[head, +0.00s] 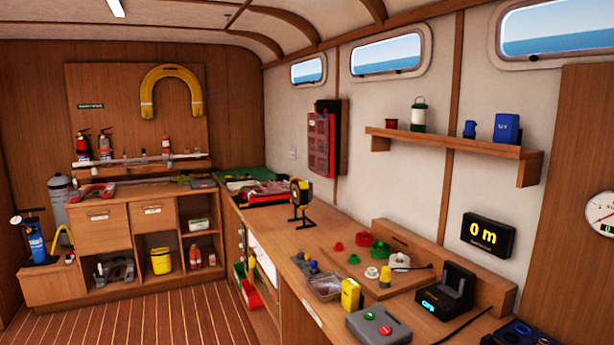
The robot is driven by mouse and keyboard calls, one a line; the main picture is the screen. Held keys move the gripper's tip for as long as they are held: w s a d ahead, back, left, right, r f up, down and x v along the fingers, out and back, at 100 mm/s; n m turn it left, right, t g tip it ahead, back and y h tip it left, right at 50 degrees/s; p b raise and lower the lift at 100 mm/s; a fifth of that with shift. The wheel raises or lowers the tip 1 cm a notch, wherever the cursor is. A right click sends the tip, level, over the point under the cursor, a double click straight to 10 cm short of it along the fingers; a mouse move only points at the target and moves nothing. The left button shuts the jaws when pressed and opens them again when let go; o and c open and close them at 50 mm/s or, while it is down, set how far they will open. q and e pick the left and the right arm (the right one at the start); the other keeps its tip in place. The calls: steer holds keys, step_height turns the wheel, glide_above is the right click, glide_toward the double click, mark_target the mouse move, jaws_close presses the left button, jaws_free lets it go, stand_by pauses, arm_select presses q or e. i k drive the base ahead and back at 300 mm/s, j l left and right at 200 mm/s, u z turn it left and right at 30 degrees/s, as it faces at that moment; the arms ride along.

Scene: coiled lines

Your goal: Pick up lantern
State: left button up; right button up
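A lantern (418,114) with a green base, a pale clear middle and a dark green top stands upright on the wooden wall shelf (455,143) at the right. Neither of my grippers shows in the head view.
A small red item (391,124) and a blue box (507,128) share the shelf. Below, the bench holds a black charger (446,290), a yellow device (351,294) and a grey button box (379,326). A depth display (487,234) hangs on the wall. The wooden floor (170,318) is clear.

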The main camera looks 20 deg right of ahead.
mark_target(417, 125)
steer(key=i+z, duration=0.15)
steer(key=i, duration=0.3)
steer(key=i+j+z, duration=0.15)
steer(key=i, duration=0.35)
steer(key=i+j+z, duration=0.15)
steer(key=i, duration=0.3)
steer(key=i+j+z, duration=0.15)
steer(key=i, duration=0.3)
